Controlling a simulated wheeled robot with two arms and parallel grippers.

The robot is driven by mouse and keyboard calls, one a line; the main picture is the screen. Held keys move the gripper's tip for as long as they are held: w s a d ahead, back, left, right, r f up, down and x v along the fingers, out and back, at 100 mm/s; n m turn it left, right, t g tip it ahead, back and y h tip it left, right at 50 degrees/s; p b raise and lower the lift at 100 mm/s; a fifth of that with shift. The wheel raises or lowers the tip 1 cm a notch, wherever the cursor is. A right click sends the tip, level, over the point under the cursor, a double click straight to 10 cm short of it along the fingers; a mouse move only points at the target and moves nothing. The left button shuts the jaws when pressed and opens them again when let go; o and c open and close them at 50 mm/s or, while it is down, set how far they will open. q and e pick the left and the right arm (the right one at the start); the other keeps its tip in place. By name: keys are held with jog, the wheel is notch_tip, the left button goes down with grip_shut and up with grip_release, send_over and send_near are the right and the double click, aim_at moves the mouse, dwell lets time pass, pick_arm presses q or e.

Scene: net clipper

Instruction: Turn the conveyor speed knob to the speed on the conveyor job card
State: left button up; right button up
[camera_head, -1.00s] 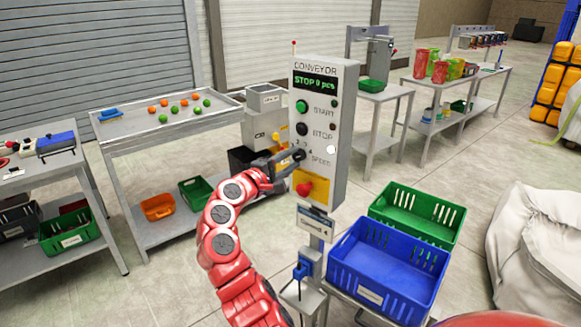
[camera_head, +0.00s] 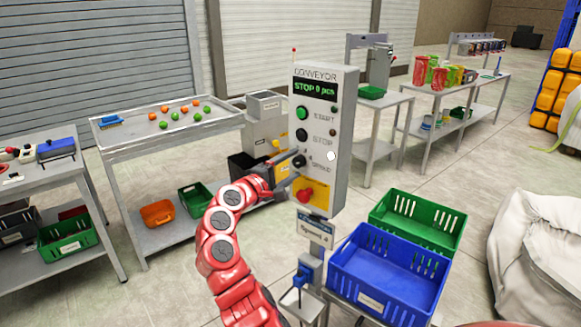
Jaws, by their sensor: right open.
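A grey conveyor control panel (camera_head: 342,130) stands on a post, its display reading "STOP 0 pcs". Its black speed knob (camera_head: 299,161) sits below the green START and black STOP buttons, left of the SPEED label. The knob's setting is too small to read.
A red emergency button (camera_head: 306,195) sits on a yellow plate below the knob. A blue crate (camera_head: 388,272) and a green crate (camera_head: 420,221) stand right of the post. A table with coloured balls (camera_head: 160,135) is at left.

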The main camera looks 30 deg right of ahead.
jog(key=shift+a, duration=0.1)
jog(key=b+v, duration=0.2)
jog(key=v, duration=1.5)
jog(key=shift+s, duration=0.15)
